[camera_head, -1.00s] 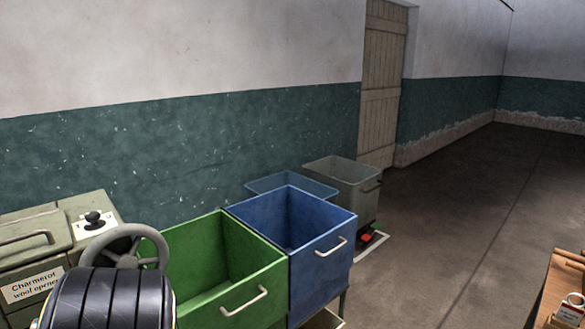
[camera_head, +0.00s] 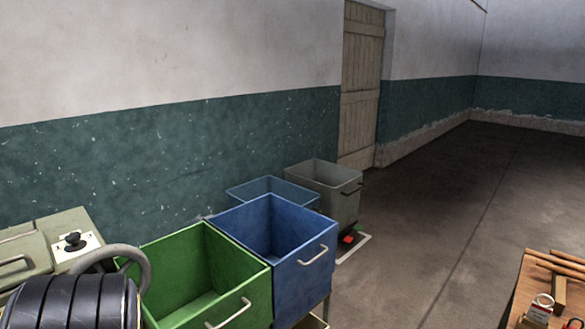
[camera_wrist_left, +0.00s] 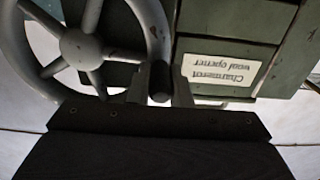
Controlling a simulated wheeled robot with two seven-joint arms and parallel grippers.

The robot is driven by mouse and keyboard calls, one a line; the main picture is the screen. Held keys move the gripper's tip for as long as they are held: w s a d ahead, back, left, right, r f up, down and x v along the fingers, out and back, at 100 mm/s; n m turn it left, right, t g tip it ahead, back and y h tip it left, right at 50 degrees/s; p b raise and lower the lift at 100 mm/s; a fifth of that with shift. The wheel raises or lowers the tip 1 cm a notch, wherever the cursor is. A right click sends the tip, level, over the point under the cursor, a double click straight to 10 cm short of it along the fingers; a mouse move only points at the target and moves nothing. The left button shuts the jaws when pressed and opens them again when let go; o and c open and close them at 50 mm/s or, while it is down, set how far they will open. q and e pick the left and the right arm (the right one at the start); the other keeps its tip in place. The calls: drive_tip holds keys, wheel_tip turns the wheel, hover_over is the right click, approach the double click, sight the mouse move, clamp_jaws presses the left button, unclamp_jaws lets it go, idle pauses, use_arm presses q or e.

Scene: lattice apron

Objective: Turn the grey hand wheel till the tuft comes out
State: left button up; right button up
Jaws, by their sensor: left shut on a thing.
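The grey hand wheel (camera_head: 137,258) shows at the lower left of the head view, partly hidden behind my dark left arm. In the left wrist view the spoked hand wheel (camera_wrist_left: 80,47) fills the upper left. My left gripper (camera_wrist_left: 160,86) is shut at the wheel's rim, with a small dark round part between its fingers, which looks like the wheel's handle. The wheel is beside the green-grey machine (camera_head: 40,238), whose label (camera_wrist_left: 221,72) reads "Charmerot wool opener". No tuft can be seen. My right gripper is out of view.
A green bin (camera_head: 245,281) and a blue bin (camera_head: 301,280) with handles stand right of the wheel. A grey bin (camera_head: 340,203) and a bluish see-through bin (camera_head: 240,190) stand behind. A wooden table (camera_head: 524,285) is at the lower right.

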sight(76, 272)
use_arm(q)
drive_tip(key=r+p, duration=0.3)
drive_tip(key=shift+w+d+r, duration=0.25)
drive_tip(key=shift+w+d, duration=0.05)
drive_tip(key=shift+w, duration=0.05)
drive_tip(key=p, duration=0.1)
drive_tip(key=w+d+r+p, duration=0.1)
drive_tip(key=r+p, duration=0.1)
drive_tip(key=shift+w+d+r, duration=0.25)
drive_tip(key=shift+w+d, duration=0.15)
drive_tip(key=shift+f, duration=0.2)
drive_tip(key=shift+r, duration=0.1)
